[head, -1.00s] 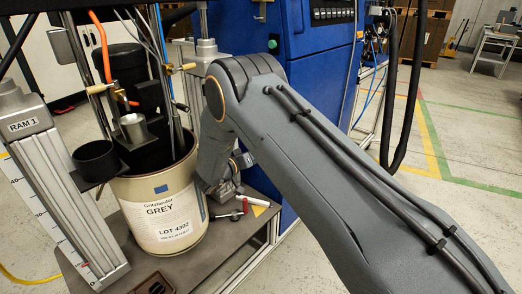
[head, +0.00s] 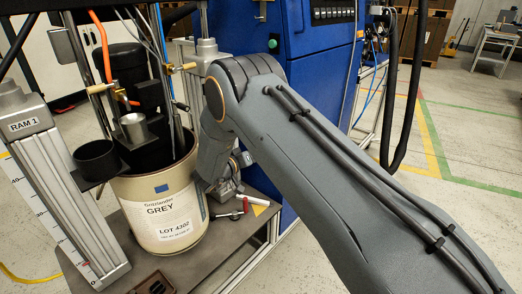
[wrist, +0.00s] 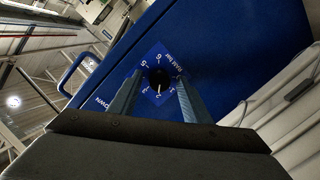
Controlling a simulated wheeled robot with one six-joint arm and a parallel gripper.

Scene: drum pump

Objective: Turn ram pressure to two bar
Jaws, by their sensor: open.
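The ram pressure knob (wrist: 159,76) is a dark round knob on a blue diamond-shaped plate marked "RAM bar" with a ring of numbers, in the wrist view. A pale mark shows at its lower edge, between the figures 3 and 1; I cannot read the exact setting. My gripper (wrist: 159,83) is open, with one finger on each side of the knob. I cannot tell whether the fingers touch it. In the head view the knob and my fingers are hidden behind my arm.
The blue cabinet (head: 312,50) stands behind my arm. A blue handle (wrist: 73,72) is left of the dial. The drum labelled GREY (head: 165,215) stands on the bench at left, beside the RAM 1 column (head: 65,180). Open floor lies at right.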

